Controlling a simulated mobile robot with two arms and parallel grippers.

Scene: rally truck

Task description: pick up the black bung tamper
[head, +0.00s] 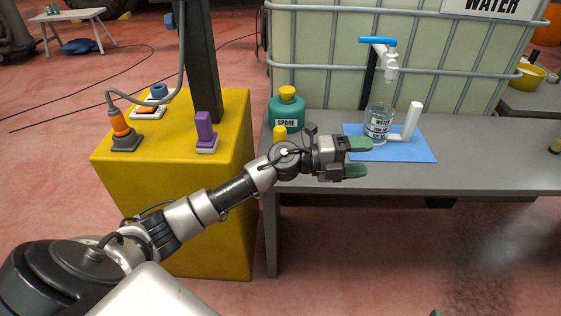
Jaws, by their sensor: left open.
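I cannot make out a black bung tamper for certain in the head view. My left gripper (357,158) is open and empty, with its green fingertips apart and pointing right. It is above the front part of the grey bench, just in front of the blue mat (418,152). A small dark thing (556,146) with a yellowish top is cut off at the right edge of the view, and I cannot tell what it is. A small green tip (436,313) at the bottom edge looks like part of my right gripper, but the rest is out of view.
The grey bench (480,176) holds a green SPARE jug (286,112), a water jar (378,124) and a white upright piece (412,121). A blue-handled tap (378,41) hangs above. The yellow stand (205,215) carries purple (205,130) and orange (120,123) tools.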

